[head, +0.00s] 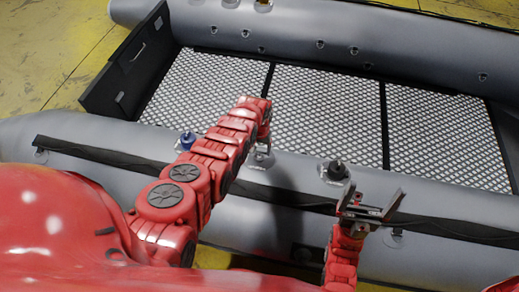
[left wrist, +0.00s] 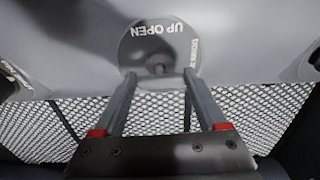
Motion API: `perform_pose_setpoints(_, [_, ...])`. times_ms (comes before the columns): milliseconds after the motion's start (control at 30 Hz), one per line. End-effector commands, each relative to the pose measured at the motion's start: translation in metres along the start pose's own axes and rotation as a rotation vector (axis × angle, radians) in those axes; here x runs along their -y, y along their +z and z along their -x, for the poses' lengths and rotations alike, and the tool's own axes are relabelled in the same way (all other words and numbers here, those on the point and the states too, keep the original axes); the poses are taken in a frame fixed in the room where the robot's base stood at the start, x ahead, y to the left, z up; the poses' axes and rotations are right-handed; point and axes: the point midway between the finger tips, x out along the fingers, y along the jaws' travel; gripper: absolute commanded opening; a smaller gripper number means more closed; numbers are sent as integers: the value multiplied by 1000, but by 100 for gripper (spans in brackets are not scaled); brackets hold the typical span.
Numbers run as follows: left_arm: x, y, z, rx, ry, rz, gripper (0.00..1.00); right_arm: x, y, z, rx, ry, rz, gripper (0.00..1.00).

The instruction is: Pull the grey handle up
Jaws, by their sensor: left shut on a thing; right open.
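In the left wrist view, a round grey disc (left wrist: 140,42) on the boat's tube carries the words "UP OPEN", printed upside down here. The small grey handle (left wrist: 158,68) at its lower part lies between the fingertips of my left gripper (left wrist: 160,76), which is shut on it. In the head view, my left gripper (head: 262,150) is at the near tube, mostly hidden by its own arm. My right gripper (head: 371,205) is open and empty, above the near tube to the right.
The inflatable boat has a grey near tube (head: 290,182), a far tube (head: 300,38) and a patterned metal floor (head: 325,105). A blue-topped fitting (head: 187,140) and a black-topped fitting (head: 336,170) stand on the near tube. A black transom board (head: 135,60) stands at the left.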

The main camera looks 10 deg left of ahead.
Motion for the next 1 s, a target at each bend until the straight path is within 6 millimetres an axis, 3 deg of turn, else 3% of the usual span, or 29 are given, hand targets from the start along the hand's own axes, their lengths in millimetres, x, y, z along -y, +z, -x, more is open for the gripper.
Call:
perform_pose_setpoints(33, [0,0,0,0,0,0,21,0,0,0,0,0,0,100])
perform_pose_setpoints(167, [0,0,0,0,0,0,0,0,0,0,0,0,0,100])
perform_pose_setpoints(367, [0,0,2,0,0,0,0,0,0,-1,0,0,0,100])
perform_pose_setpoints(600, [0,-7,32,-4,0,0,0,-1,-4,-20,0,0,0,100])
perform_pose_setpoints(867, [0,-8,31,-5,0,0,0,-1,-3,-18,0,0,0,100])
perform_pose_setpoints(900, [0,-8,32,-6,0,0,80,-1,-3,-18,0,0,0,100])
perform_pose_setpoints(1000, [0,-8,31,-5,0,0,98,-1,-3,-18,0,0,0,100])
